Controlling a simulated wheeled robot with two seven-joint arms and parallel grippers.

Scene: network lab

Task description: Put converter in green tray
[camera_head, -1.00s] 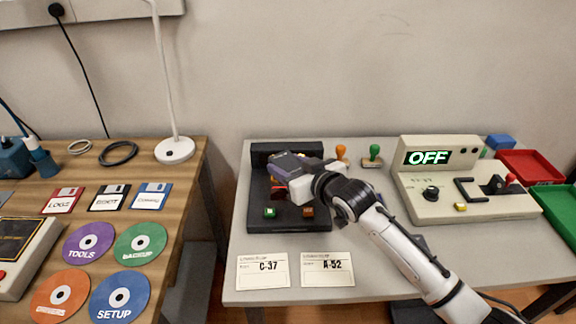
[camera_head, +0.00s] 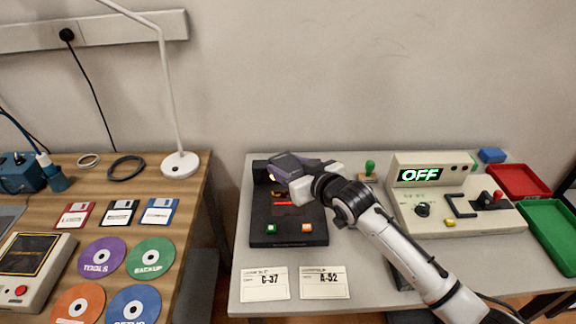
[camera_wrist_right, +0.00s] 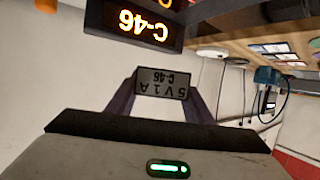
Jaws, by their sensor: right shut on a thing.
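My right gripper (camera_head: 290,168) is shut on the converter, over the back part of the black tester (camera_head: 262,222). In the right wrist view the converter (camera_wrist_right: 161,84) is a small grey block marked "5V 1A" and "C-46", between the dark purple fingers. In the head view the fingers mostly hide it. The tester's lit display (camera_wrist_right: 137,20) reads "C-46" in the right wrist view. The green tray (camera_head: 552,232) lies at the right end of the grey table and looks empty. My left gripper is not in view.
A red tray (camera_head: 520,181) and a blue block (camera_head: 491,155) lie behind the green tray. A beige console reading "OFF" (camera_head: 440,215) stands between tester and trays. A green-handled stamp (camera_head: 370,170) stands behind my right arm. Cards C-37 (camera_head: 265,284) and A-52 (camera_head: 323,283) lie in front.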

